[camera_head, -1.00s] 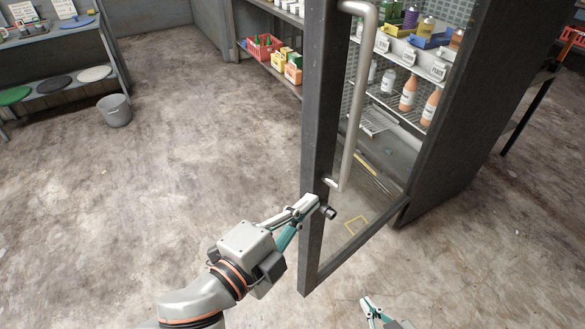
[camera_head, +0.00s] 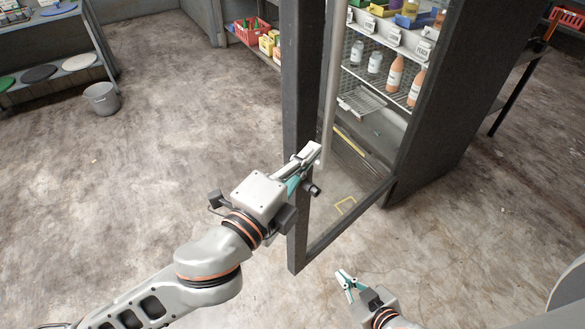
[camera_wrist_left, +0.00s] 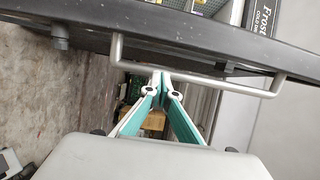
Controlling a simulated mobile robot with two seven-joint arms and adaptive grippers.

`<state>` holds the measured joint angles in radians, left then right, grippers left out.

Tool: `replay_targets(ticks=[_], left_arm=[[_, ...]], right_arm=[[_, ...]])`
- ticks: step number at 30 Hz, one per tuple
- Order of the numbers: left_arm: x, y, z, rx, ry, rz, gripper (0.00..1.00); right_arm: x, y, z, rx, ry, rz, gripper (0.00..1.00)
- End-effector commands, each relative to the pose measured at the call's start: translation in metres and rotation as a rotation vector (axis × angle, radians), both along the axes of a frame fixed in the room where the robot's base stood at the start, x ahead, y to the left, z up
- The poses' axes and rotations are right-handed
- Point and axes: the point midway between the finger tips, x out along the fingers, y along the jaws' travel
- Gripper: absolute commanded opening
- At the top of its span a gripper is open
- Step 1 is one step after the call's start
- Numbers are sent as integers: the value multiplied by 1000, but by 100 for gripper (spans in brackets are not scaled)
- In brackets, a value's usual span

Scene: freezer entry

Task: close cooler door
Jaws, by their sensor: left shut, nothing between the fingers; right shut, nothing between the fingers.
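The cooler door (camera_head: 298,215), a dark frame with a glass pane, stands open. Its long metal handle (camera_head: 331,90) runs upright along the frame; it also crosses the left wrist view (camera_wrist_left: 220,80). My left gripper (camera_head: 316,150) is shut and empty, with its tips by the lower part of the handle. In the left wrist view my left gripper (camera_wrist_left: 161,76) has its tips right at the handle bar; I cannot tell whether they touch. My right gripper (camera_head: 343,277) is shut and empty, low in front of the door's bottom corner. The cooler body (camera_head: 450,100) stands behind.
Bottles (camera_head: 395,78) stand on shelves inside the cooler. A dark table (camera_head: 520,85) is at the right. A grey bucket (camera_head: 101,98) stands at the left. The floor left of the door is clear.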

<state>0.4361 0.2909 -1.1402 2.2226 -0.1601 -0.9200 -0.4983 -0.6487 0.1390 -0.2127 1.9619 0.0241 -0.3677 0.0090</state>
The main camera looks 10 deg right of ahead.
Motion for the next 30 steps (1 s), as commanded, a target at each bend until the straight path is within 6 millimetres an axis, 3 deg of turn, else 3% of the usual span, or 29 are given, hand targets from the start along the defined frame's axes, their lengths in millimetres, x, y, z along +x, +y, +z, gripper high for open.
replay_targets(ticks=[2,4,10,30], left_arm=[[11,-11,2,0,-1,0,0],[21,1,0,6,-3,3,0],[38,11,0,1,0,0,0],[45,24,-1,1,0,-2,0]], right_arm=[[0,0,1,0,0,0,0],[0,0,2,0,0,0,0],[0,-1,3,-3,0,2,0],[0,-1,3,-1,2,-1,0]])
